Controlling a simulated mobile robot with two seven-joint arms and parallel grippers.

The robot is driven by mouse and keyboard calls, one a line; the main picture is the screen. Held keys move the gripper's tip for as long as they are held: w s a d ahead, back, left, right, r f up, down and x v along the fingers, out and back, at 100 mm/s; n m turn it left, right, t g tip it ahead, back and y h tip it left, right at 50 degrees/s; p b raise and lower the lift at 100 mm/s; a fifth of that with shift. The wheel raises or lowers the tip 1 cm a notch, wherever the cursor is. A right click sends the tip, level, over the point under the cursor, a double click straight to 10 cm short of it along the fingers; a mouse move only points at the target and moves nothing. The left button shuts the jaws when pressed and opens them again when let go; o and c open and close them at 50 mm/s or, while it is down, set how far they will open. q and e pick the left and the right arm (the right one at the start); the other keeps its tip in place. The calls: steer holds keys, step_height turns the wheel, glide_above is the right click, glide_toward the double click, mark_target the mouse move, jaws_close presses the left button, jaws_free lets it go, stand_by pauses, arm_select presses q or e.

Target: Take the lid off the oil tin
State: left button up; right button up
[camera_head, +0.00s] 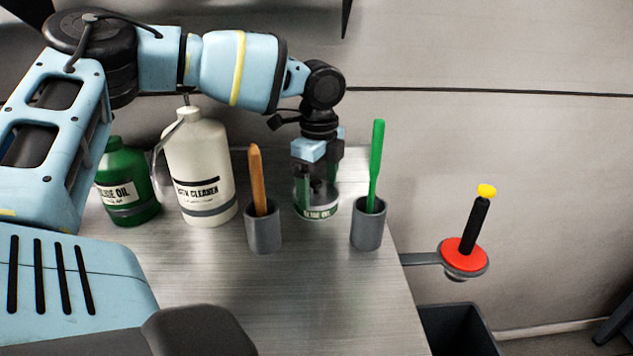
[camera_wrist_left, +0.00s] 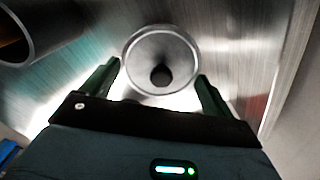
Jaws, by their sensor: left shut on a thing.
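The oil tin (camera_head: 317,211) is a small grey round tin with a green-and-white label. It stands on the metal bench between two grey cups. My left gripper (camera_head: 317,180) points straight down over it, its fingers hiding much of the tin's upper part. In the left wrist view, the round grey lid (camera_wrist_left: 161,48) with a dark round middle lies between the fingertips of my left gripper (camera_wrist_left: 158,74). The gripper is shut on the lid. I cannot tell whether the lid sits on the tin or is slightly raised. My right gripper is not in view.
A grey cup (camera_head: 263,232) with an orange-brown handle and another grey cup (camera_head: 368,228) with a green stick flank the tin. A white cleaner jug (camera_head: 202,155) and green oil bottle (camera_head: 125,175) stand left. A red disc (camera_head: 465,252) holder and dark bin (camera_head: 460,330) are right.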

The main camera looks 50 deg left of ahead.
mark_target(319, 183)
arm_select(q)
steer(key=shift+r, duration=0.1)
steer(key=shift+s+d+r, duration=0.1)
steer(key=shift+d+r, duration=0.05)
steer(key=shift+r, duration=0.2)
step_height(319, 183, up, 7)
steer(key=shift+f+p, duration=0.2)
steer(key=shift+p, duration=0.1)
steer(key=s+d, duration=1.2)
steer(key=d, duration=0.3)
steer(key=shift+s+d+f, duration=0.15)
steer(key=shift+f, duration=0.05)
